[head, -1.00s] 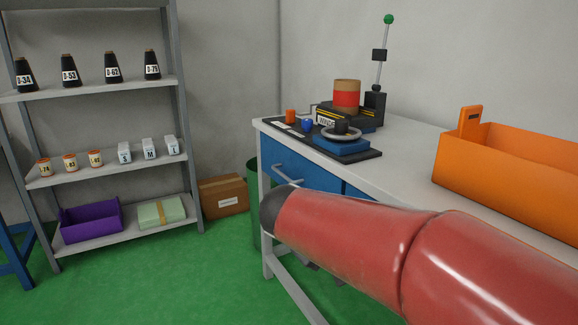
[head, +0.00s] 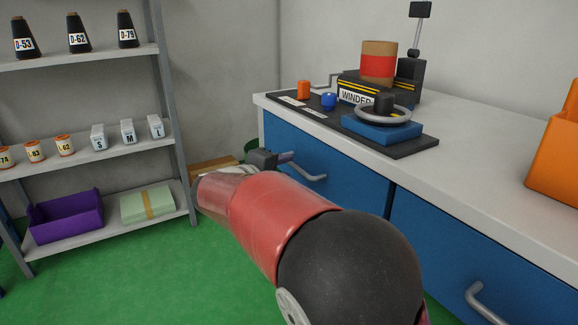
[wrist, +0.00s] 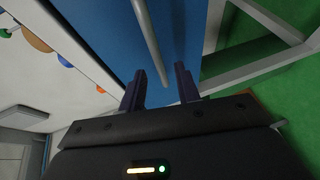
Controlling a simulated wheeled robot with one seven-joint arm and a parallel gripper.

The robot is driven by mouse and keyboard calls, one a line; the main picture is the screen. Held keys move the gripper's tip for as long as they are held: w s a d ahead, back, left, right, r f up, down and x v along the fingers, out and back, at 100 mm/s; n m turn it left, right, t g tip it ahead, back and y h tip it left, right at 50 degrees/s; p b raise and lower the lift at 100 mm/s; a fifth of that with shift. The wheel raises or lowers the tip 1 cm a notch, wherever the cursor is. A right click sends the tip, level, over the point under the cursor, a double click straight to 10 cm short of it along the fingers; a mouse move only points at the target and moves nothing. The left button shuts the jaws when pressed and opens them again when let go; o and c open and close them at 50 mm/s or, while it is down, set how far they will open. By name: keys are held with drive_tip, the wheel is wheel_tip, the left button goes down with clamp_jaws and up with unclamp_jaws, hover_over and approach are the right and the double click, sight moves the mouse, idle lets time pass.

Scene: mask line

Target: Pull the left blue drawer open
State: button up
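The left blue drawer (head: 345,172) sits under the white tabletop, its front looking flush with the bench. Its grey bar handle (head: 309,176) shows just right of my gripper (head: 286,157) in the head view. In the wrist view, my gripper (wrist: 160,80) is open, with two dark fingers apart and pointing at the blue drawer front (wrist: 105,35). The handle (wrist: 150,40) runs down the picture, and its near end appears between the fingertips. I see no finger closed on it. My red arm hides the lower part of the drawer in the head view.
A second blue drawer (head: 450,245) with its own handle is to the right. On the white tabletop (head: 470,150) stand a winder (head: 357,97) on a dark mat and an orange bin (head: 558,150). A shelf rack (head: 172,110) stands left.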

drive_tip(key=shift+x, duration=1.35)
clamp_jaws()
